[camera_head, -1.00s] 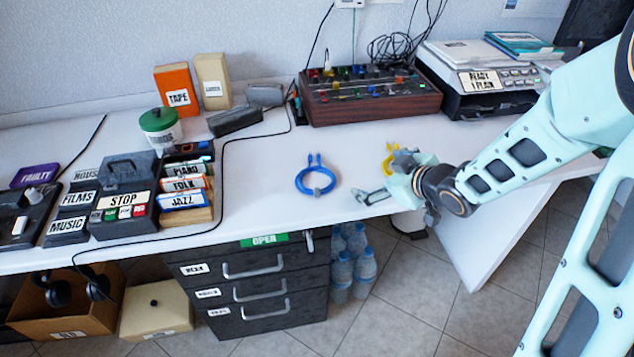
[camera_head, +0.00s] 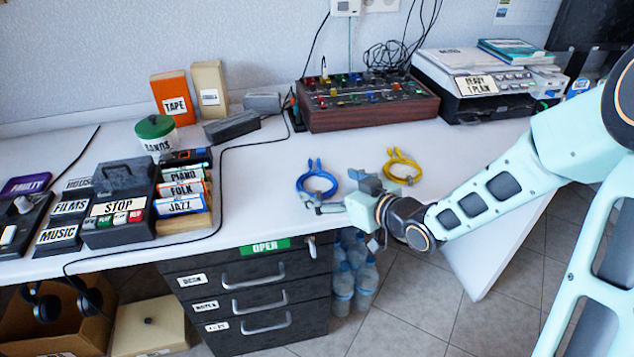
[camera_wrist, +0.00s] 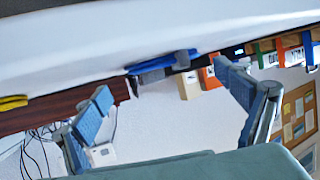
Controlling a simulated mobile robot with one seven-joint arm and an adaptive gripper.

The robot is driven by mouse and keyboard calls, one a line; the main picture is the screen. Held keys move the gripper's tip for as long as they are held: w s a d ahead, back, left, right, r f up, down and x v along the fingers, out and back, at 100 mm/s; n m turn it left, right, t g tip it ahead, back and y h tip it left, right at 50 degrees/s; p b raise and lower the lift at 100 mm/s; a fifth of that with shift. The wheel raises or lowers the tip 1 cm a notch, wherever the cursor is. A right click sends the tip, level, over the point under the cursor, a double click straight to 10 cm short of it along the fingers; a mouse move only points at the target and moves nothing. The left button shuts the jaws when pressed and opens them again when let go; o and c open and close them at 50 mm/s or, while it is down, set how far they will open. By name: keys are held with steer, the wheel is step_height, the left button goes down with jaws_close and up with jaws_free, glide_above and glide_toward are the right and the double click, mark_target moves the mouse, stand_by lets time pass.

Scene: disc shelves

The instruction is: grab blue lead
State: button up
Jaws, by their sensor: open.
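The blue lead (camera_head: 316,184) lies coiled on the white desk, left of my gripper in the head view. In the wrist view it shows edge-on as a blue strip (camera_wrist: 160,62) at the top middle, between and beyond my fingers. My gripper (camera_head: 338,190) is open and empty, just right of the blue lead, low over the desk near its front edge. Its two spread fingers also show in the wrist view (camera_wrist: 165,88). I cannot tell whether a fingertip touches the lead. A yellow lead (camera_head: 404,168) lies coiled behind and right of my gripper.
A mixer with coloured knobs (camera_head: 365,102) stands behind the leads, with a printer (camera_head: 490,85) to its right. Labelled tapes (camera_head: 182,190) and a STOP recorder (camera_head: 118,210) fill the left side. A black cable (camera_head: 222,180) crosses the desk. Drawers (camera_head: 250,290) are below.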

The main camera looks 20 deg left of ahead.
mark_target(309, 175)
steer(key=b+x, duration=0.1)
steer(key=x, duration=0.3)
steer(key=shift+a+r, duration=0.2)
steer(key=shift+a, duration=0.05)
steer(key=shift+c, duration=0.6)
steer(key=c, duration=1.2)
steer(key=shift+o, duration=0.2)
steer(key=shift+r, duration=0.15)
